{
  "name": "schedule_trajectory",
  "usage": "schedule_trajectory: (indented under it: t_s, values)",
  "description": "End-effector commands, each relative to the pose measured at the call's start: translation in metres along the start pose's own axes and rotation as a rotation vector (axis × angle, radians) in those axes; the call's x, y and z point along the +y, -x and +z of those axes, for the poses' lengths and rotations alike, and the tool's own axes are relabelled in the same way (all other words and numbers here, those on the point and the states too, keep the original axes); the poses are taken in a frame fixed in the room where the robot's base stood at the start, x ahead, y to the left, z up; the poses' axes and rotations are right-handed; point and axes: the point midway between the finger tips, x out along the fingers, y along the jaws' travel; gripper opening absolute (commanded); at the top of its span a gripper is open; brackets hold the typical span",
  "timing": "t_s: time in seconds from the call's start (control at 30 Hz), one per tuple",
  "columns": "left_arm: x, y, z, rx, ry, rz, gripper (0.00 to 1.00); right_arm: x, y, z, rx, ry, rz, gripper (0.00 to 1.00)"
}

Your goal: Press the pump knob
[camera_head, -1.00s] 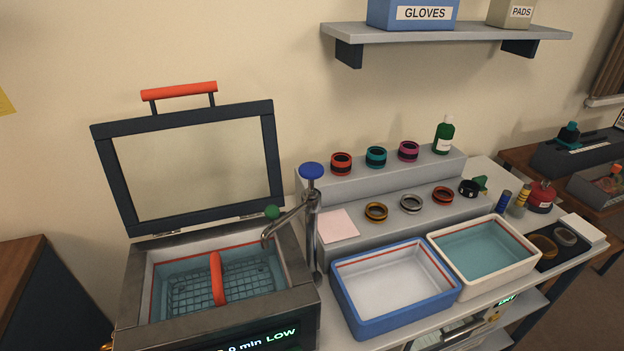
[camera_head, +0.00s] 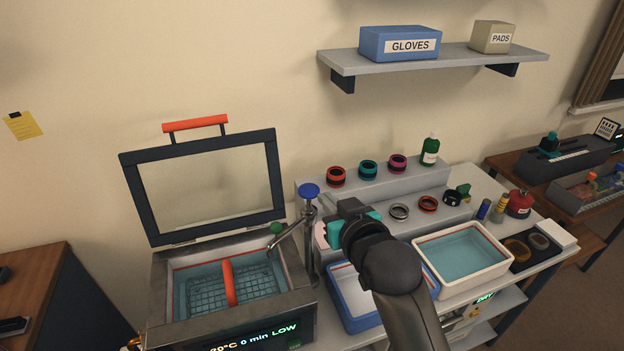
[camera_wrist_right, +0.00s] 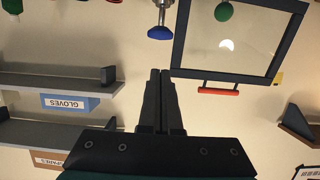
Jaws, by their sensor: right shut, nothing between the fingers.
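A blue round knob (camera_head: 309,190) tops an upright metal post with a side spout, beside the open-lidded bath. A green ball (camera_head: 276,228) sits on the spout arm. My right gripper (camera_head: 341,218) is just right of the post and lower than the knob in the head view, apart from it. In the right wrist view, which is upside down, the shut, empty fingers (camera_wrist_right: 160,73) point towards the blue knob (camera_wrist_right: 160,32), with a gap between. The post is partly hidden there. My left gripper is not in view.
The bath (camera_head: 162,285) has a raised lid (camera_head: 200,134) left of the post. A blue tray (camera_head: 352,315), partly behind my right arm, and a cream tray (camera_head: 508,262) stand right. Stepped grey shelves hold several rings. A wall shelf (camera_head: 430,66) hangs above.

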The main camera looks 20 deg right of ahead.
Motion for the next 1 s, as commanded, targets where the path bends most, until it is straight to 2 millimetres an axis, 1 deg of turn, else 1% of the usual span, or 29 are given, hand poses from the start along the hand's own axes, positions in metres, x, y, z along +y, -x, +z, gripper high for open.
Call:
schedule_trajectory:
  t_s: [0.03, 0.13, 0.57, 0.67, 0.77, 1.0]
  values:
    - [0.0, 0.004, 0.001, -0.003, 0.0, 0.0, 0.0, 0.001, 0.004, -0.013, 0.02, -0.002, 0.001, 0.0]
    - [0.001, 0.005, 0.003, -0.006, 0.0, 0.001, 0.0, 0.001, 0.007, -0.024, 0.041, -0.004, 0.003, 0.0]
    - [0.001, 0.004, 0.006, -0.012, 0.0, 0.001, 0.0, 0.001, 0.005, -0.025, 0.044, -0.003, 0.003, 0.0]
    - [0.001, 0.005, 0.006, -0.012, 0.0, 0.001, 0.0, 0.001, -0.002, -0.025, 0.044, -0.003, 0.003, 0.0]
    - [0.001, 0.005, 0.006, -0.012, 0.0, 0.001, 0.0, 0.001, -0.013, -0.025, 0.044, -0.003, 0.003, 0.0]
    - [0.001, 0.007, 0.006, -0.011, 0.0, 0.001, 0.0, 0.002, -0.048, -0.027, 0.044, -0.003, 0.003, 0.0]
